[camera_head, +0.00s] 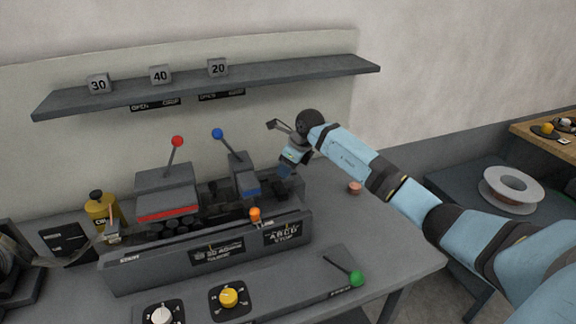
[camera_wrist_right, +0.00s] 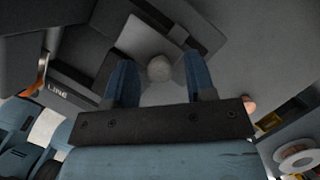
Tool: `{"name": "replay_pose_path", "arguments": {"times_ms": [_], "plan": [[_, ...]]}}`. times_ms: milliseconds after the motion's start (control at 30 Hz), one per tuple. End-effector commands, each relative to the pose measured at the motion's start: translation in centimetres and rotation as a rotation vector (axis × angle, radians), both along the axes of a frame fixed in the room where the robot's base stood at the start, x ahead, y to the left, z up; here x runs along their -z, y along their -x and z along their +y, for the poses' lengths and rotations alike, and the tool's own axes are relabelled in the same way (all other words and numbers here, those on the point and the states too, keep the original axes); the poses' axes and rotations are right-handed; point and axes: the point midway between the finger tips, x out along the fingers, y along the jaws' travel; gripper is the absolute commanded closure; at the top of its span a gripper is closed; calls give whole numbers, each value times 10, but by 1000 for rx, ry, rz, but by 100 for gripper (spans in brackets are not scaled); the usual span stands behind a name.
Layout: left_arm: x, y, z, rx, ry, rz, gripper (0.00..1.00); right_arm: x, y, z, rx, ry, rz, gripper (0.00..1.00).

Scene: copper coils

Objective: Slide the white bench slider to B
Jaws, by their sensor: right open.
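My right gripper (camera_head: 284,172) is open behind the right end of the grey machine (camera_head: 206,254), pointing down at the bench. In the right wrist view its two blue fingers (camera_wrist_right: 159,82) are apart. A round whitish knob (camera_wrist_right: 159,68) shows between and beyond the fingertips, on a grey plate; it looks like the white bench slider's knob. I cannot tell whether the fingers touch it. In the head view I cannot make out this knob. A lettered label (camera_head: 283,233) reading A B C D and STOP is on the machine's front. My left gripper is not in view.
A red-knobbed lever (camera_head: 177,142), a blue-knobbed lever (camera_head: 217,134) and an orange knob (camera_head: 255,214) stand close to the left of my gripper. A copper-coloured piece (camera_head: 355,187) lies to its right. A shelf (camera_head: 300,72) runs above. A green-knobbed lever (camera_head: 356,279) is at the front.

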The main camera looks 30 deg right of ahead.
Motion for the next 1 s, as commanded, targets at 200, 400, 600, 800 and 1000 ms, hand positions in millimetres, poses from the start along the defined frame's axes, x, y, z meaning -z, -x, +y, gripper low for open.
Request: {"name": "replay_pose_path", "arguments": {"times_ms": [200,400,600,800,1000], "plan": [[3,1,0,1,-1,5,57,0,0,0,0,0,0,84],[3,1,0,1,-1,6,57,-1,0,0,0,0,0,100],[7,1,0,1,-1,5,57,-1,-4,16,-2,-1,-1,100],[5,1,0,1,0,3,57,-1,-5,21,-1,-3,-1,100],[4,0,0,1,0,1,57,-1,-5,20,-1,-2,0,52]]}}
